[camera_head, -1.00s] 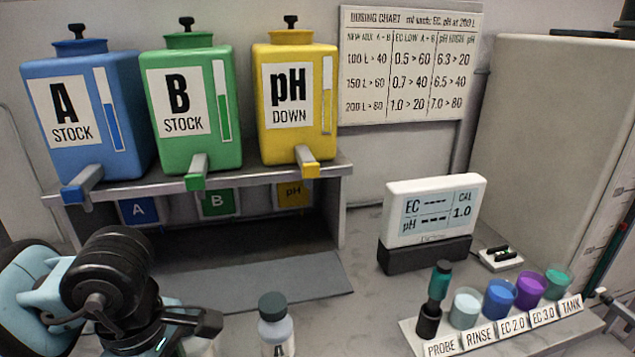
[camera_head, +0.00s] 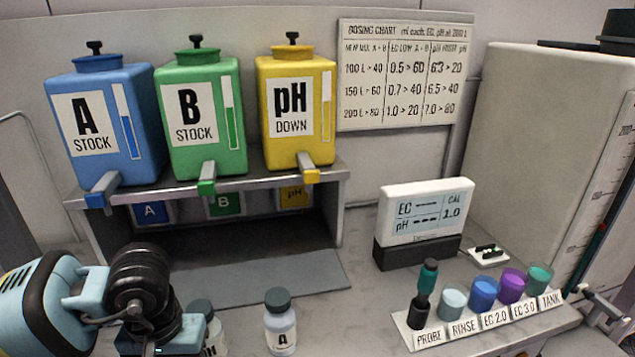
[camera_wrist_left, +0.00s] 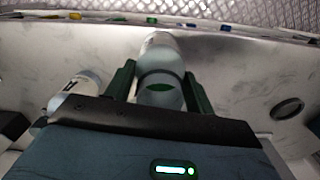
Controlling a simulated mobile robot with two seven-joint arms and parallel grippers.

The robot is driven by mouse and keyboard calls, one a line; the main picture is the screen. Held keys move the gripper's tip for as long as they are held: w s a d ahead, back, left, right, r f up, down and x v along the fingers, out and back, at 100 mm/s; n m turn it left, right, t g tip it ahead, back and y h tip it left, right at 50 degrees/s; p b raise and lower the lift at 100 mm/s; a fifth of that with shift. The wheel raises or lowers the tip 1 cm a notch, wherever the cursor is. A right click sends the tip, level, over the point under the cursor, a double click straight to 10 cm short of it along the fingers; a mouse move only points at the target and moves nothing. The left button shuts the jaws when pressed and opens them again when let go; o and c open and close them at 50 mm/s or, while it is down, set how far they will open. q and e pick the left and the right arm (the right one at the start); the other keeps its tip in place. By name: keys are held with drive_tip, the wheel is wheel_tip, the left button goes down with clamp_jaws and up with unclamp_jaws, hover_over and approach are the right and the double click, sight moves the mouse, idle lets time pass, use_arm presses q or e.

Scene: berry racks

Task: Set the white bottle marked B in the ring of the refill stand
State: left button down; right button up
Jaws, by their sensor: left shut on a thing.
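My left gripper (camera_wrist_left: 160,88) is shut on a pale bottle (camera_wrist_left: 160,48) in the left wrist view, a finger on each side. A green patch shows on its near end; its letter cannot be read. In the head view my left gripper is at the lower left and hides the held bottle. A white bottle with a dark cap and a label ending in H (camera_head: 214,336) stands partly behind it. A white bottle marked A (camera_head: 281,325) stands to the right. My right gripper is not in view.
Blue A (camera_head: 128,165), green B (camera_head: 205,157) and yellow pH (camera_head: 293,148) stock tanks stand on a shelf with spouts forward. A meter (camera_head: 425,220) and a probe rack with several cups (camera_head: 425,338) are at the right. The counter between the A bottle and rack is clear.

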use_arm(q)
drive_tip(key=shift+m, duration=0.5)
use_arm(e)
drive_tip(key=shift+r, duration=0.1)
use_arm(q)
drive_tip(key=shift+f, duration=0.1)
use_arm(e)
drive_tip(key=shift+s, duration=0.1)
